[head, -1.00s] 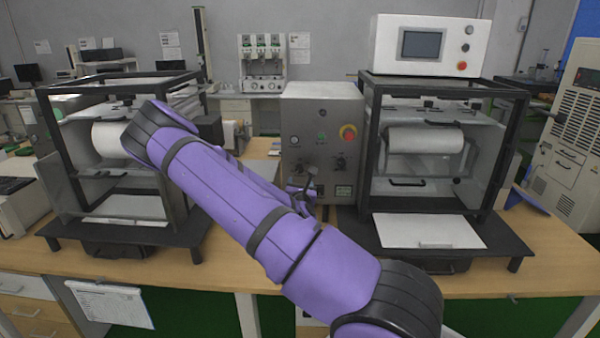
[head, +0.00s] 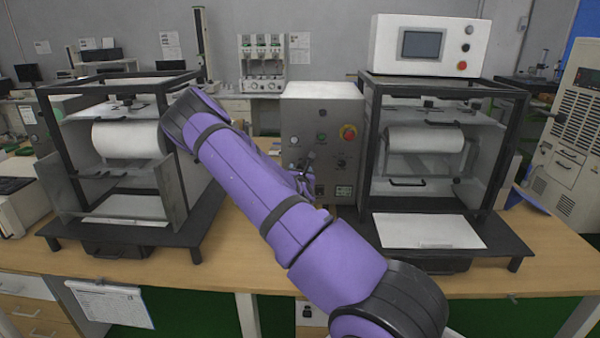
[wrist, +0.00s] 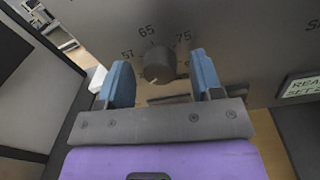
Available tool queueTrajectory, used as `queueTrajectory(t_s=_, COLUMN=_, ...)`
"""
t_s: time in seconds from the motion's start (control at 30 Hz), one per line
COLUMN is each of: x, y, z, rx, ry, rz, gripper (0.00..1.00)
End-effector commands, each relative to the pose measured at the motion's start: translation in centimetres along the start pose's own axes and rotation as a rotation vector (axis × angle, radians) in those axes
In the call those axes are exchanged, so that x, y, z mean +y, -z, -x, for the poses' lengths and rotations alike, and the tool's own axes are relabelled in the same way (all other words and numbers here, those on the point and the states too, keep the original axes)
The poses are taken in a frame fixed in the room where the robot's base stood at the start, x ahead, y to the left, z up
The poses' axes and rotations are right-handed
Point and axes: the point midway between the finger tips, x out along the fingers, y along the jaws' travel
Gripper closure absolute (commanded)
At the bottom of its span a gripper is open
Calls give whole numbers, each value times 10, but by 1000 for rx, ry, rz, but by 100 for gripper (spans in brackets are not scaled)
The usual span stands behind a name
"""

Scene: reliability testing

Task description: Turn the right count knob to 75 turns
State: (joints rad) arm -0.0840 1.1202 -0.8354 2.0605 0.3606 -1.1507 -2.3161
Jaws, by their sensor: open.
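The right knob (head: 341,162) is on the front of the grey control box (head: 322,108), small and clear of my arm in the head view. My gripper (wrist: 161,68) is open in the wrist view, its two blue fingers either side of a round dark knob (wrist: 158,66), holding nothing. Marks around this knob include 65 and 75; a pale mark shows at its lower edge, but I cannot tell its setting. In the head view my gripper (head: 303,172) is at the left part of the box, so this looks like the left knob. Contact cannot be told.
A lit display (wrist: 302,86) is right of the knob in the wrist view. A red stop button (head: 348,132) is on the box. Framed roller machines stand left (head: 120,205) and right (head: 510,245) of it on the wooden table (head: 240,255).

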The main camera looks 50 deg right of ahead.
Motion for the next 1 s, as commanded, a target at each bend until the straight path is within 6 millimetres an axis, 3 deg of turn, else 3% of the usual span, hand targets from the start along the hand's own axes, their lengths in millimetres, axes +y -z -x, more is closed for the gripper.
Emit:
queueTrajectory(t_s=0.07, x=0, y=0, z=0, rx=0, ry=0, rz=0, gripper=40)
queueTrajectory(t_s=0.1, x=0, y=0, z=0, rx=0, ry=0, rz=0, gripper=45)
queueTrajectory(t_s=0.3, x=0, y=0, z=0, rx=0, ry=0, rz=0, gripper=89)
queueTrajectory(t_s=0.67, x=0, y=0, z=0, rx=-2, ry=-1, rz=-45, gripper=89)
queueTrajectory(t_s=1.0, x=0, y=1, z=0, rx=-14, ry=-4, rz=-278, gripper=89)
